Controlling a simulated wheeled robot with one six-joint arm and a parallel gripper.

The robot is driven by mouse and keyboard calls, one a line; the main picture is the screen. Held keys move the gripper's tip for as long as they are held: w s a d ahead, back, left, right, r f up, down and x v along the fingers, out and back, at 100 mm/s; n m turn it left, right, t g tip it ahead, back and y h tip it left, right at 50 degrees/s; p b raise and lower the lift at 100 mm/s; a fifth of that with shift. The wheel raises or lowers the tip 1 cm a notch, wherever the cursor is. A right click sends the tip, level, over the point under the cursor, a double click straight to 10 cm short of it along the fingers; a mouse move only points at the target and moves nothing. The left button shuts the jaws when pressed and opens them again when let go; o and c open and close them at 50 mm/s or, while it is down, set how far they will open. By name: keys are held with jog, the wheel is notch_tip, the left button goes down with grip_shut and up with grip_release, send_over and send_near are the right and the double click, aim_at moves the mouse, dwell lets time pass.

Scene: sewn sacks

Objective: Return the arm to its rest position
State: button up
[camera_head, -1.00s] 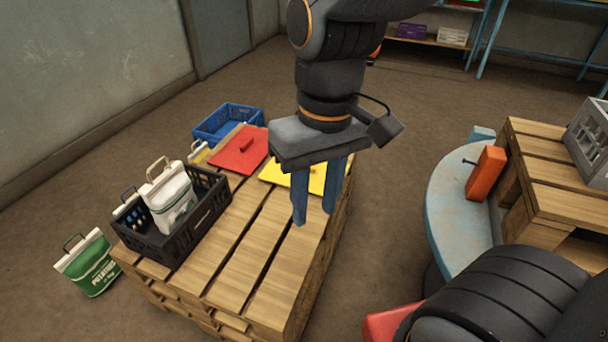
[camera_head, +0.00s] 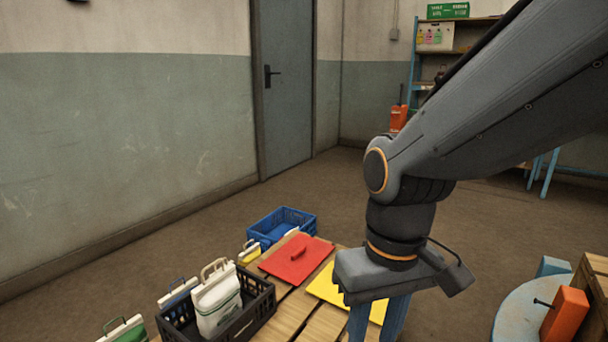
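My gripper (camera_head: 377,322) hangs pointing down over the right side of the wooden pallet (camera_head: 328,328), in front of the yellow panel. Its two blue fingers stand apart with nothing seen between them. The fingertips are cut off by the bottom edge of the picture. My arm comes in from the upper right and bends down at the wrist.
A blue crate (camera_head: 281,226) is behind. An orange item (camera_head: 566,314) stands on a round surface at right. Open floor lies behind.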

jog(key=d+r+m+p, duration=0.3)
jog(key=d+r+p, duration=0.6)
jog(key=p, duration=1)
notch_tip(320, 180, up, 2)
jog(key=shift+d+r+h, duration=0.1)
jog(key=shift+d+h, duration=0.2)
